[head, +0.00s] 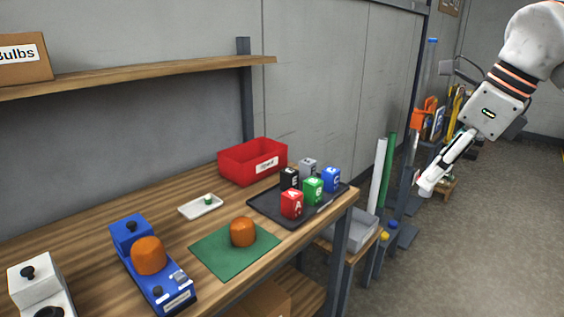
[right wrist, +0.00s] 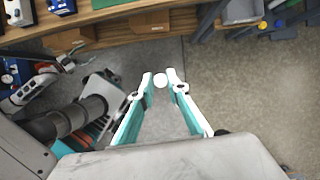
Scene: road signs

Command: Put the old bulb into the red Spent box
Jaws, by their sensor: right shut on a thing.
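The red Spent box (head: 235,168) stands at the back of the workbench, open at the top, with a white label on its front. My right gripper (head: 426,188) is in the air right of the bench, well away from the box. In the right wrist view, my right gripper (right wrist: 160,82) is shut on a small white round thing, the bulb (right wrist: 159,80), at its fingertips. The rest of the bulb is hidden. My left gripper is outside the head view; a white and black part at the right wrist view's left edge may be it (right wrist: 22,95), its jaws unclear.
On the bench (head: 95,232) are a white dish (head: 188,211) holding a small green-based thing, a black tray (head: 262,207) with several lettered blocks, an orange dome (head: 243,231) on a green mat (head: 212,258), and a blue unit (head: 128,232). A shelf (head: 150,75) hangs above.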

